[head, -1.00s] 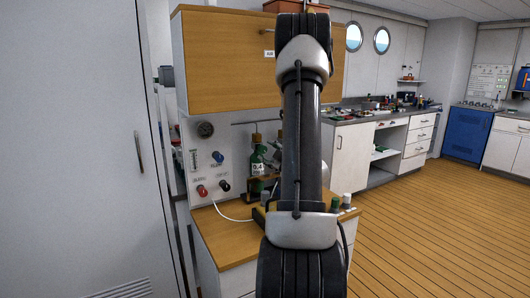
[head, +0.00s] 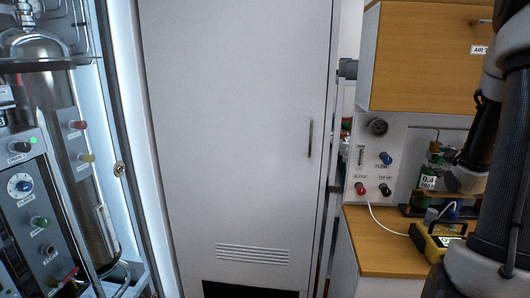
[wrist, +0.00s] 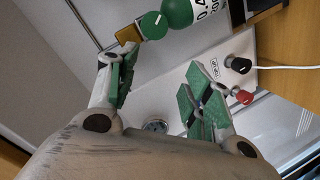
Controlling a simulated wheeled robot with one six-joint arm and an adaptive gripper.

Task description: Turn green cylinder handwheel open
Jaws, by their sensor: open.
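The green cylinder (head: 428,180) stands on the wooden worktop at the right of the head view, partly behind my arm. In the wrist view the cylinder (wrist: 192,10) is at the top, with a round green handwheel (wrist: 153,26) at its neck and a brass-coloured block beside it. The handwheel carries a white line. My gripper (wrist: 162,60) is open, its green-padded fingers spread wide. The handwheel lies just beyond the fingertips, nearer the left finger, and nothing is between the pads.
The panel behind the worktop has a gauge (head: 377,127), a blue knob (head: 385,158), a red knob (head: 361,188) and a black knob (head: 385,190). A yellow device (head: 438,242) with a white cable sits on the worktop (head: 385,250). A wooden cabinet (head: 420,60) hangs above.

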